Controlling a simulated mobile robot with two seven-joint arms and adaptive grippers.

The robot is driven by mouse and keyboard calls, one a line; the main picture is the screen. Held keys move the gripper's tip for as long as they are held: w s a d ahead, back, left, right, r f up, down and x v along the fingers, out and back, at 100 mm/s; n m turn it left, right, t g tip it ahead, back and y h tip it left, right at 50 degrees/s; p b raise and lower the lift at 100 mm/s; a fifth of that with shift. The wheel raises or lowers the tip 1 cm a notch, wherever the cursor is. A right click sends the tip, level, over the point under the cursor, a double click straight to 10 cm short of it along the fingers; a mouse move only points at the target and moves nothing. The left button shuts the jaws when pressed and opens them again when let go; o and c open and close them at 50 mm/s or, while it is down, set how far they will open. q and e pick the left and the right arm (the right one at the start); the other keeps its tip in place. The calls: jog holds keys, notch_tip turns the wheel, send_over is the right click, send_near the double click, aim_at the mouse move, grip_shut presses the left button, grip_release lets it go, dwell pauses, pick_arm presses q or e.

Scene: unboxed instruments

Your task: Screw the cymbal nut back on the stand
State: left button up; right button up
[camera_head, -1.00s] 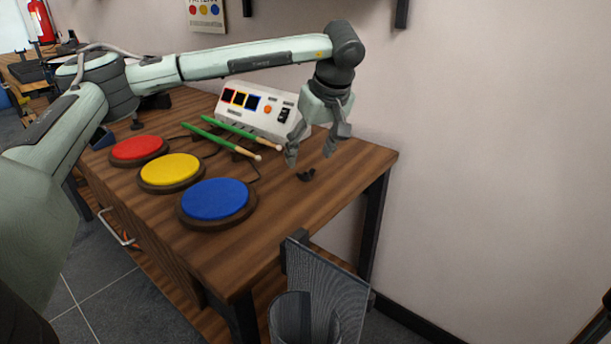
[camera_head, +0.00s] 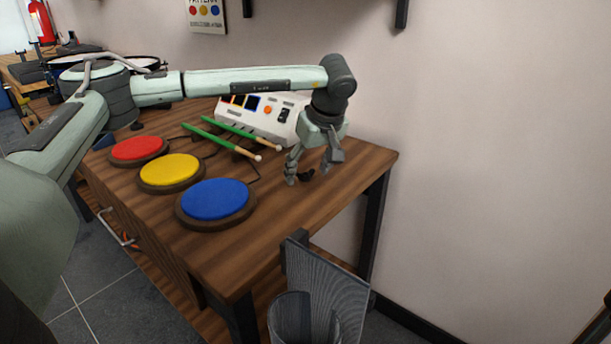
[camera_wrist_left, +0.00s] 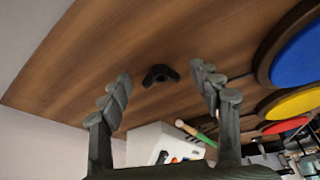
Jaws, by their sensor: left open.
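The cymbal nut is a small black wing nut (camera_head: 306,175) lying on the wooden table near its right end. My left gripper (camera_head: 308,180) is open and low over the table, pointing down, close to the nut. In the left wrist view, the nut (camera_wrist_left: 160,75) lies beyond and between the two open fingertips (camera_wrist_left: 160,88), with nothing held. In the head view, a finger partly covers the nut. I see no cymbal stand that I can identify. My right gripper is not in view.
A blue pad (camera_head: 215,199), a yellow pad (camera_head: 171,172) and a red pad (camera_head: 138,149) stand left of the gripper. Green sticks (camera_head: 222,138) lie by a white control box (camera_head: 262,120) behind. The table's right end (camera_head: 365,170) is bare.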

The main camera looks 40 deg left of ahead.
pick_arm(q)
jog(key=c, duration=0.9)
jog(key=shift+r, duration=0.15)
